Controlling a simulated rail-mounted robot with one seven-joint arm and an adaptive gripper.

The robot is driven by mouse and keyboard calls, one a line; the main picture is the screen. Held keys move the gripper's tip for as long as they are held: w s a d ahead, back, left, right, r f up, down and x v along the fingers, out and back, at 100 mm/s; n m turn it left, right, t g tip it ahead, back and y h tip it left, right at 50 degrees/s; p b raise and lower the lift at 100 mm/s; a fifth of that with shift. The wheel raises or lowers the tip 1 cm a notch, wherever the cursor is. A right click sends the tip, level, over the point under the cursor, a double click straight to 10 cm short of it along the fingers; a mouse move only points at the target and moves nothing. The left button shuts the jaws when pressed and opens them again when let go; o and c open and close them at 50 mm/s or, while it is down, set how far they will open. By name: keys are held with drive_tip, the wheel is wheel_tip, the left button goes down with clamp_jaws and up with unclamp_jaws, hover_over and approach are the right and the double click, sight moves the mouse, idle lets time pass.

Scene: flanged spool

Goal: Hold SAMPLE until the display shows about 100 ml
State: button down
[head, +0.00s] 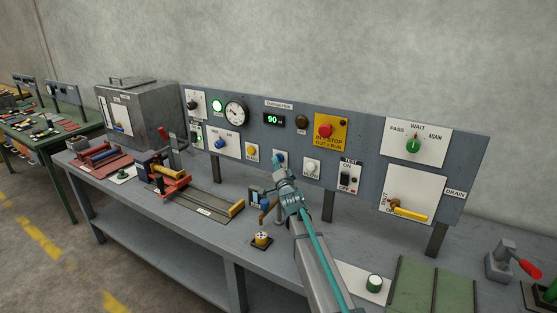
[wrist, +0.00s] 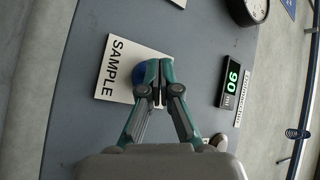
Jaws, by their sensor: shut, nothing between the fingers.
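The SAMPLE plate (wrist: 118,55) is white with black lettering, on the grey panel. Its round blue button (wrist: 139,82) is partly hidden by my gripper (wrist: 158,82), which is shut and empty with its fingertips over the button. Whether the tips press it or only hover close, I cannot tell. In the head view my gripper (head: 279,166) reaches up to the panel at this button. The display (head: 273,121) is black with green digits reading 90; it also shows in the wrist view (wrist: 233,83).
A red stop button (head: 325,131) on a yellow plate is up and right of my gripper. A white button (head: 312,165) is just to the right, and a yellow button (head: 252,151) to the left. A yellow-topped spool (head: 262,239) stands on the bench below.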

drive_tip(key=shift+w+d, duration=0.1)
drive_tip(key=shift+w, duration=0.15)
drive_tip(key=shift+s, duration=0.15)
idle(0.4)
drive_tip(key=shift+s+a+b, duration=0.35)
drive_tip(key=shift+s+b, duration=0.2)
drive_tip(key=shift+s, duration=0.15)
drive_tip(key=shift+s, duration=0.1)
drive_tip(key=s+b, duration=0.1)
drive_tip(key=s+a+b, duration=0.1)
drive_tip(key=s, duration=0.1)
drive_tip(key=s+a+b, duration=0.1)
drive_tip(key=shift+s+a+b, duration=0.1)
drive_tip(key=shift+s+b, duration=0.1)
drive_tip(key=shift+b, duration=0.2)
idle(0.3)
